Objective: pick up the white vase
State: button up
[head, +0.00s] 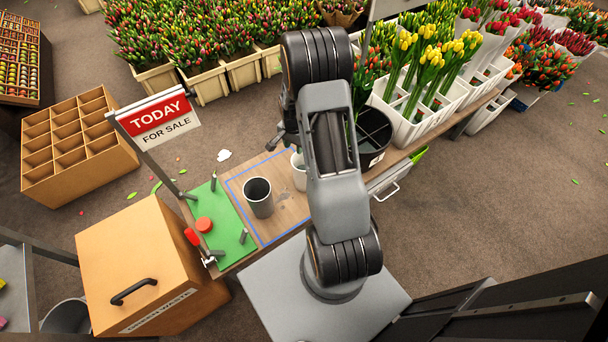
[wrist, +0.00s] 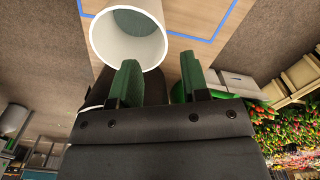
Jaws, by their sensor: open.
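The white vase (head: 299,172) stands on the wooden bench beside the grey vase, partly hidden behind my arm in the head view. In the wrist view, the white vase (wrist: 128,55) shows its round open mouth at the upper left, and it looks empty. My gripper (wrist: 160,72) is open with nothing between its green-padded fingers. The left finger overlaps the lower rim of the vase in the picture; I cannot tell whether they touch. The right finger is clear of the vase. In the head view the fingers are mostly hidden by my arm.
A grey vase (head: 258,204) stands left of the white one, within a blue outline. A green mat (head: 225,232) with tools lies further left. A black bucket (head: 374,130) and white crates of tulips (head: 410,125) stand to the right. A sale sign (head: 158,120) rises at the left.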

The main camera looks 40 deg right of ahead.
aim_at(294, 155)
jog(key=shift+w+f, duration=0.1)
jog(key=shift+f, duration=4.1)
grip_shut()
jog(key=shift+b, duration=0.3)
